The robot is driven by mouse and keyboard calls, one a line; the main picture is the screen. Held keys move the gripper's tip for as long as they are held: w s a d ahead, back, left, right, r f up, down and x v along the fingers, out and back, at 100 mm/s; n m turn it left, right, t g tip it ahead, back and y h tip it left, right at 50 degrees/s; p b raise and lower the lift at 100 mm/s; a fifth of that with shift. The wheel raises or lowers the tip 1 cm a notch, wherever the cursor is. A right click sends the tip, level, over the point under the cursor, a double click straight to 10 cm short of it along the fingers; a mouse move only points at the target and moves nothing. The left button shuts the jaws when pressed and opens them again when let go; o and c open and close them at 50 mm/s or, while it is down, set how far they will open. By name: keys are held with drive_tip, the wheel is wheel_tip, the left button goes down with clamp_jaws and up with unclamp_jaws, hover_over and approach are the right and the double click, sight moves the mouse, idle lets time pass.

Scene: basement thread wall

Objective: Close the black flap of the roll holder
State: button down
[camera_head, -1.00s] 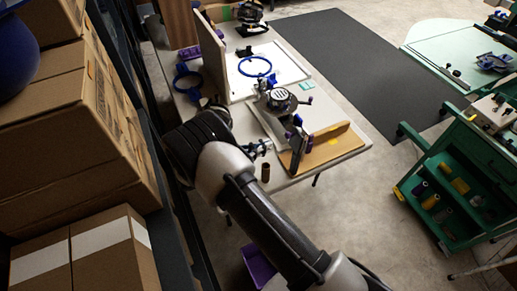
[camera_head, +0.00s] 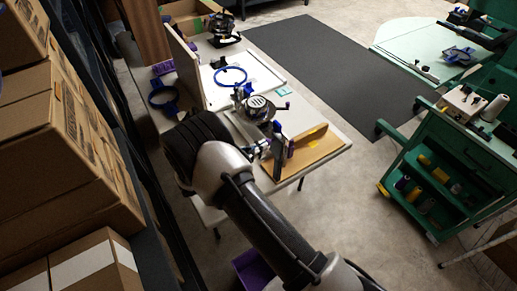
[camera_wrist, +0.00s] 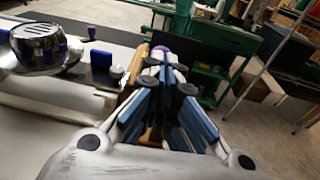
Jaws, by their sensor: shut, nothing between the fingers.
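The roll holder, a tan wooden piece (camera_head: 302,153), stands at the near right corner of the white table. Its black flap (camera_head: 278,157) stands upright at its left end, with purple parts beside it. My gripper (camera_wrist: 162,72) is shut and empty, its blue-padded fingers together in the wrist view. In the head view my arm hides most of it; its tip is just left of the flap, and I cannot tell whether they touch.
A round metal machine (camera_head: 258,106) stands on the table behind the holder, and it shows at left in the wrist view (camera_wrist: 38,45). A blue ring (camera_head: 230,76) lies farther back. Cardboard boxes (camera_head: 65,140) line the left. A green cart (camera_head: 440,165) stands right, across open floor.

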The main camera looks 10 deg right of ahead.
sight(276, 136)
drive_tip(key=shift+w+d+r+y+p, duration=0.15)
drive_tip(key=shift+d+r+y+p, duration=0.2)
drive_tip(key=shift+p, duration=0.3)
drive_tip(key=r+y+p, duration=0.1)
drive_tip(key=p, duration=0.1)
drive_tip(key=d+g+y+p, duration=0.1)
drive_tip(key=p, duration=0.1)
drive_tip(key=shift+w+d+r+g, duration=0.3)
drive_tip(key=shift+w+r, duration=0.05)
drive_tip(key=d+y+p, duration=0.1)
drive_tip(key=g+y+p, duration=0.1)
drive_tip(key=y+p, duration=0.1)
drive_tip(key=shift+w+d+r, duration=0.35)
drive_tip(key=shift+w+d, duration=0.05)
drive_tip(key=d+y+p, duration=0.1)
drive_tip(key=d+g+y+p, duration=0.1)
drive_tip(key=shift+w+p, duration=0.4)
drive_tip(key=shift+g+y, duration=0.6)
drive_tip(key=shift+y, duration=0.35)
drive_tip(key=shift+w+d+f, duration=0.35)
drive_tip(key=shift+d+f, duration=0.1)
drive_tip(key=shift+d, duration=0.3)
drive_tip(key=shift+w+d+f, duration=0.35)
drive_tip(key=shift+d+f, duration=0.1)
drive_tip(key=shift+d, duration=0.3)
drive_tip(key=shift+w+d+f, duration=0.35)
drive_tip(key=shift+d+f, duration=0.1)
drive_tip(key=shift+d, duration=0.3)
drive_tip(key=shift+b, duration=0.3)
